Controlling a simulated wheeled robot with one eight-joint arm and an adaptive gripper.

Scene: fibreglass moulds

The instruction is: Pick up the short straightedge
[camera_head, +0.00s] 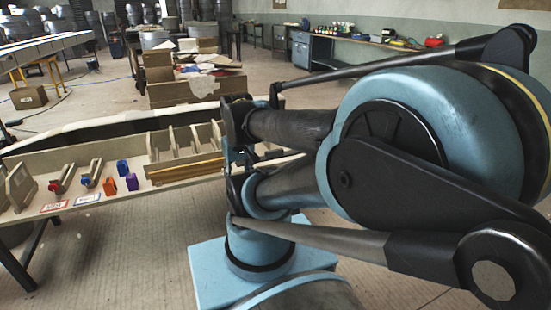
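Long thin wooden strips (187,171), yellowish-brown, lie along the front of the pale bench (108,199), left of my arm. They look like straightedges. I cannot tell which is the short one, and their right ends run close to or behind my arm. My blue and black arm fills the right half of the head view. I cannot make out my gripper's fingers; the end of the arm seems hidden behind its own links.
A wooden rack with upright dividers (158,146) stands behind the strips. Small red, blue, orange and purple items (109,186) and clamp-like pieces (62,179) lie to the left. A workbench (385,47) lines the back wall.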

